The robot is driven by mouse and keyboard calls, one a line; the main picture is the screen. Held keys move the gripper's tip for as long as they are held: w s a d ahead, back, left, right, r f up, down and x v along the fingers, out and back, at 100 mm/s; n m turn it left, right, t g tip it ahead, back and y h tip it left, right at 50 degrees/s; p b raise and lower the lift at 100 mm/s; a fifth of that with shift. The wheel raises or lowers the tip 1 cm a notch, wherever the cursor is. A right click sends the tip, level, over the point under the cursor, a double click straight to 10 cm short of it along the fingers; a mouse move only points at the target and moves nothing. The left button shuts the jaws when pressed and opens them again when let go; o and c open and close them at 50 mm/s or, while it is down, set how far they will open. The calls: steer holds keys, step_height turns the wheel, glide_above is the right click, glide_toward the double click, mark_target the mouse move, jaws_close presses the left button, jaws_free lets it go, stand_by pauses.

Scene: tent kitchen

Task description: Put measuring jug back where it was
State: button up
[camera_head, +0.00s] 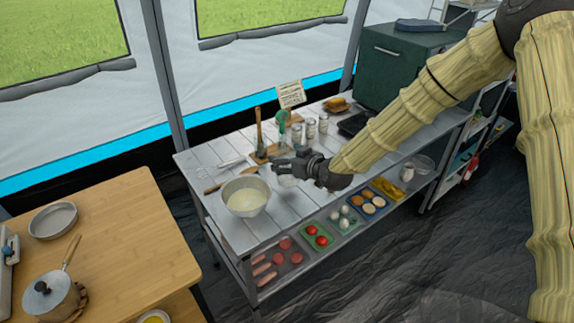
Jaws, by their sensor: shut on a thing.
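My gripper (281,167) is shut above the white slatted worktable (225,156), to the right of a white mixing bowl (246,196). A small pale, clear-looking thing (288,181) shows just under the gripper's fingers. It appears to be the measuring jug in my grip, mostly hidden by the gripper. I cannot tell whether its base touches the table.
Behind the gripper stand a bottle with a green top (282,119), several jars (310,128) and a recipe card (291,93). A wooden spoon (222,184) lies left. The lower shelf holds food trays (317,236). The table's front right is clear.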

steer(key=shift+w+f, duration=0.2)
steer(key=shift+w, duration=0.05)
steer(key=shift+f+p, duration=0.65)
steer(key=shift+f, duration=0.9)
steer(key=shift+f, duration=0.15)
steer(key=o, duration=1.3)
steer(key=shift+c, duration=0.2)
steer(key=shift+r, duration=0.2)
steer(key=shift+s+d, duration=0.2)
steer(key=shift+s, duration=0.1)
steer(key=b+v, duration=0.2)
steer(key=v, duration=0.9)
